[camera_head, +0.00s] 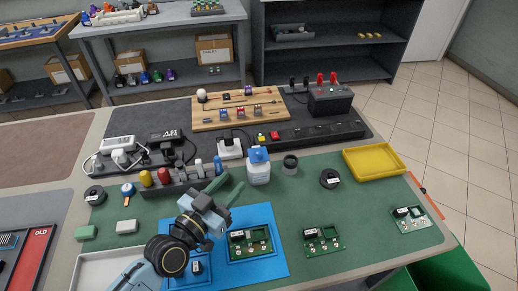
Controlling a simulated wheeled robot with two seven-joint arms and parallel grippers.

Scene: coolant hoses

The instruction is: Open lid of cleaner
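The cleaner (259,174) appears to be the white bottle standing upright on the green mat, behind the blue mat. Its blue lid (258,155) sits on top; I cannot tell whether it is fully closed. My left gripper (234,182) reaches in from the lower left over the blue mat. Its two greenish fingers are spread apart with nothing between them, pointing towards the bottle from its left front. They look close to the bottle but I see no contact with it. My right gripper is not in view.
A blue mat (270,267) with circuit boards lies below my arm. A tool rack (178,187) stands left of the bottle, a dark cup (290,165) right of it. A yellow tray (374,162) is at the right.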

